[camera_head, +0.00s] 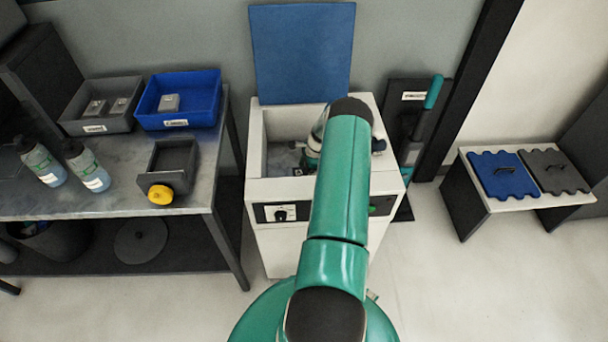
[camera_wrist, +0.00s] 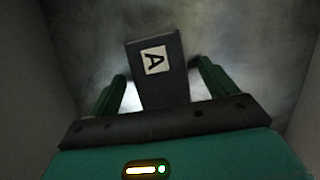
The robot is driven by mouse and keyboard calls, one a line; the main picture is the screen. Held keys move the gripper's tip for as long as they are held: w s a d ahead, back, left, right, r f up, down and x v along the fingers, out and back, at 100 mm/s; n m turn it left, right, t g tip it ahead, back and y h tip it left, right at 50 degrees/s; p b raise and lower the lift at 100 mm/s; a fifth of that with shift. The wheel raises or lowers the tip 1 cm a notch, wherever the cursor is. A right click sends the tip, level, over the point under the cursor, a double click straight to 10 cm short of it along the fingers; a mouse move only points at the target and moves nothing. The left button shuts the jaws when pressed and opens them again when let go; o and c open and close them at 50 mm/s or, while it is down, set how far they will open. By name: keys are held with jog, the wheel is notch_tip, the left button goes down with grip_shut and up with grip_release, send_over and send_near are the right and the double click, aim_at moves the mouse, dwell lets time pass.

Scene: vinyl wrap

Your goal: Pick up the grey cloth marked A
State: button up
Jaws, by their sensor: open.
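The grey cloth marked A (camera_wrist: 168,90) looks like a dark grey block with a white label bearing a black A. In the wrist view it lies between the two green fingers of my gripper (camera_wrist: 161,69). The fingers are apart, with a gap at each side, and the gripper is open. I cannot tell how far the cloth is below the fingertips. In the head view my arm reaches into the open white bin (camera_head: 256,150) and hides most of its inside, including the fingers.
The bin's pale walls stand close on both sides in the wrist view. Its blue lid (camera_head: 302,50) is raised behind. At left, a table (camera_head: 110,200) holds a grey tray (camera_head: 75,125), a blue tray (camera_head: 190,118) and bottles. A low bench (camera_head: 520,205) stands right.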

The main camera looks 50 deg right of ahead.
jog(key=shift+f, duration=0.25)
dwell(0.3)
jog(key=shift+c, duration=0.3)
jog(key=c, duration=1)
